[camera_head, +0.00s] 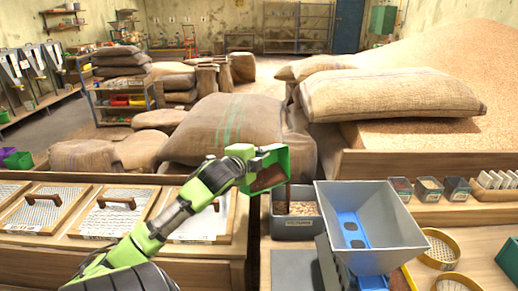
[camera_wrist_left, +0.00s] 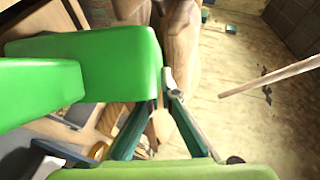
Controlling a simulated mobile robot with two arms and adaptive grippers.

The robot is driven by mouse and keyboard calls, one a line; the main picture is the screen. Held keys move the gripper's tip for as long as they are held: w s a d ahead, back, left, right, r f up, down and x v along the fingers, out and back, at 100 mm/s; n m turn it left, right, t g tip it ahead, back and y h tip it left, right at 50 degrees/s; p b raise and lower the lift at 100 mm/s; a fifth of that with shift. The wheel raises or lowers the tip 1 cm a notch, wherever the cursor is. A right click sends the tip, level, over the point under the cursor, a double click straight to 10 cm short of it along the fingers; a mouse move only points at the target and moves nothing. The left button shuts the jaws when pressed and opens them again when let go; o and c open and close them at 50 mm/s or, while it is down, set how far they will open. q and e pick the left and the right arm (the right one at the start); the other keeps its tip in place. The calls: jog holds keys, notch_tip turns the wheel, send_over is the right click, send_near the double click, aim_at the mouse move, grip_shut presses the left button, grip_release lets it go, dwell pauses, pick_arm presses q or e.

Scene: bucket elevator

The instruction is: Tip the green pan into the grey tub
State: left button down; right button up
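The green pan (camera_head: 284,158) is held up by my left gripper (camera_head: 243,164) in the head view. It is tilted steeply, its open side facing the camera, with brown material inside. In the left wrist view the pan (camera_wrist_left: 115,62) fills the upper left, close to the gripper's fingers (camera_wrist_left: 165,120). The grey tub (camera_head: 292,229) stands on the bench just below and slightly right of the pan, apart from it, with light brown grain inside. Dark material shows between pan and tub; I cannot tell if it is falling. My right gripper is in neither view.
A large grey hopper (camera_head: 407,236) with blue inside stands right of the tub, close by. Small containers (camera_head: 429,188) line the ledge at right. Framed screens (camera_head: 110,216) lie at left. Sacks (camera_head: 225,130) and a grain heap (camera_head: 450,70) are behind.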

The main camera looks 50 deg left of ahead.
pick_arm(q)
jog(key=shift+d+m+t+y+b, duration=0.7)
jog(key=shift+d+m+y+b, duration=0.4)
jog(key=shift+d+m, duration=1.85)
jog(key=a+n+h+p, duration=0.1)
jog(key=a+n+p, duration=0.1)
jog(key=p, duration=0.3)
jog(key=a+n+g+h+p, duration=0.1)
jog(key=a+n+p, duration=0.2)
jog(key=p, duration=0.3)
jog(key=a+n+g+h+p, duration=0.1)
jog(key=a+n+p, duration=0.2)
jog(key=p, duration=0.3)
jog(key=shift+s+a+f, duration=0.25)
jog(key=shift+s+a, duration=0.05)
jog(key=shift+a, duration=0.35)
jog(key=a+f+n+h+b, duration=0.5)
jog(key=a+f+n+b, duration=0.15)
jog(key=f+b, duration=0.4)
jog(key=s+a+r+n+h+b, duration=0.1)
jog(key=a+r+b, duration=0.2)
jog(key=r, duration=0.2)
jog(key=shift+a+t+h+b, duration=0.3)
jog(key=shift+a+b, duration=0.05)
